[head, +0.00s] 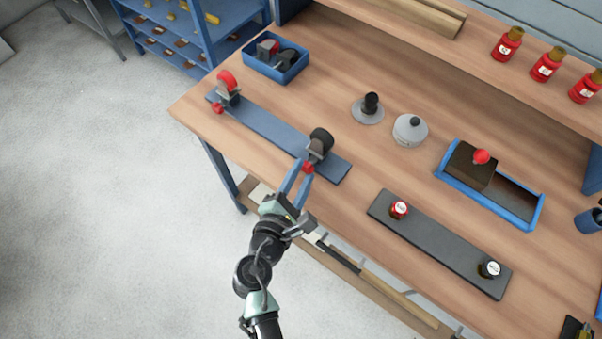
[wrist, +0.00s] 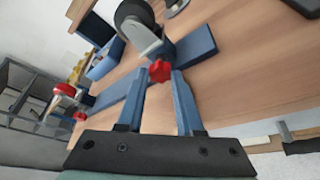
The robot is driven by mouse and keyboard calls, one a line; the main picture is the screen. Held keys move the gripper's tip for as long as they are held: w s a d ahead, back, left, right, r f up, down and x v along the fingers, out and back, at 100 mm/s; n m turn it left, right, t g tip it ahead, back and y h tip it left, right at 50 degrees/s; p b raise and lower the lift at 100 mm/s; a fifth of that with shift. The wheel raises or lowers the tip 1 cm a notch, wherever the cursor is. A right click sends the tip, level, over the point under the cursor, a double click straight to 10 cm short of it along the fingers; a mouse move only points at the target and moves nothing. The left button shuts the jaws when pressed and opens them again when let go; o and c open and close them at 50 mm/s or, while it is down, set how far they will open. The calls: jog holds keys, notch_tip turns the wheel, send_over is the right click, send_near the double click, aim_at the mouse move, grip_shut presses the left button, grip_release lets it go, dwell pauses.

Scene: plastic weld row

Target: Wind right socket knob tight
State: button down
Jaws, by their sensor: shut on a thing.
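The right socket knob (head: 308,168) is red and lobed, on the front of the right socket (head: 316,150) on the blue-grey rail. A black-wheeled caster (head: 321,138) stands in that socket. My gripper (head: 302,172) is shut on the knob, reaching it from the table's front side. In the wrist view the knob (wrist: 160,71) shows between the tips of the two blue fingers (wrist: 160,80), below the caster's metal fork (wrist: 141,38). Whether the knob is tight cannot be seen.
The left socket (head: 230,98) holds a red-wheeled caster (head: 226,81) and has its own red knob (head: 217,107). A blue bin (head: 276,67) with casters lies behind the rail (head: 270,127). A dark rail (head: 430,238) with two capped pieces lies to the right.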

jog(key=c, duration=0.6)
grip_release()
jog(key=shift+o, duration=0.2)
jog(key=shift+d, duration=0.1)
jog(key=shift+p, duration=0.35)
